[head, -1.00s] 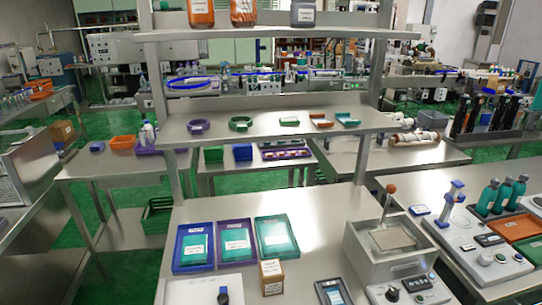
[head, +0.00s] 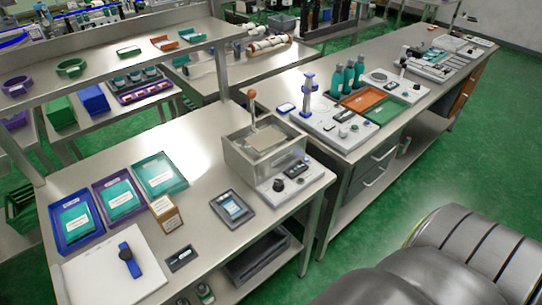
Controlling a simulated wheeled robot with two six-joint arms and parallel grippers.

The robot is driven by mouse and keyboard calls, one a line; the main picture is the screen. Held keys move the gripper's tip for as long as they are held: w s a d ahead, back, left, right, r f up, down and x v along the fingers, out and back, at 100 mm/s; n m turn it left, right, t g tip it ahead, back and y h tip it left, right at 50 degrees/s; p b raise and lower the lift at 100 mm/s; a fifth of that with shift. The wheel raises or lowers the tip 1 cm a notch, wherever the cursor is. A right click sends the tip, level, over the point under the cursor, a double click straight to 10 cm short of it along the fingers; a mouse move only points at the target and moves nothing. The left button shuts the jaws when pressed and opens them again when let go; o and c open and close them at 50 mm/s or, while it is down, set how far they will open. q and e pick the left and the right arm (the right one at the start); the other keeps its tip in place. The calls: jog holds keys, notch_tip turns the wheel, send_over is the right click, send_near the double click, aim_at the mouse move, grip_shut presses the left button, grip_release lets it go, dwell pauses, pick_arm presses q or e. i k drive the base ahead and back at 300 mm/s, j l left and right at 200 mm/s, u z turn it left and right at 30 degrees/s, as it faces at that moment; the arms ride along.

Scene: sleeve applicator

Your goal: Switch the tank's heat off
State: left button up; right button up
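The tank (head: 238,155) is an open metal box near the right end of the near table, with an orange-knobbed handle (head: 252,97) standing up from it and a flat plate (head: 262,138) at its top. A grey control panel (head: 293,188) sits at its front with dark knobs and a small display. The knob settings and labels are too small to read. Neither of my grippers is in view. A dark grey rounded body, which may be part of me, fills the lower right.
Blue, purple and green trays (head: 120,200) lie left of the tank, with a small brown box (head: 166,212) and a framed card (head: 233,208) nearer. A second bench (head: 350,135) with bottles and devices runs away to the right. Green floor is open at right.

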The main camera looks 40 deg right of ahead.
aim_at(279, 185)
jog(key=z, duration=1.25)
